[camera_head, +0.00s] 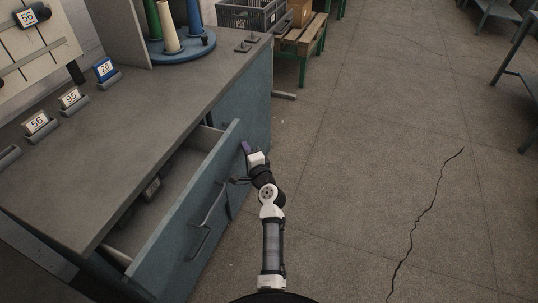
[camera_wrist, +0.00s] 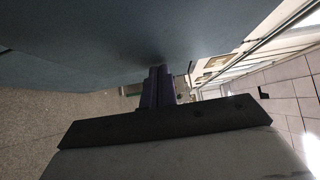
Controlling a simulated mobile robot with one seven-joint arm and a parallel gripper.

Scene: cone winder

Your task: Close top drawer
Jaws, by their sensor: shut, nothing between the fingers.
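The top drawer (camera_head: 185,215) is pulled out from the grey-topped workbench, with its blue-grey front and bar handle (camera_head: 207,218) facing right. Its inside shows, with a small dark item (camera_head: 152,188) in it. My gripper (camera_head: 245,148) is beside the far end of the drawer front, on its outer side and beyond the handle. Its purple fingers are together and empty. In the wrist view the fingers (camera_wrist: 159,82) lie close alongside a blue-grey panel (camera_wrist: 120,40). I cannot tell whether they touch it.
The workbench top (camera_head: 130,120) carries number tags (camera_head: 70,98) and a blue round stand (camera_head: 180,48) with cones. A grey crate (camera_head: 250,14) and a wooden bench (camera_head: 300,35) stand at the back. The cracked floor (camera_head: 400,170) to the right is clear.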

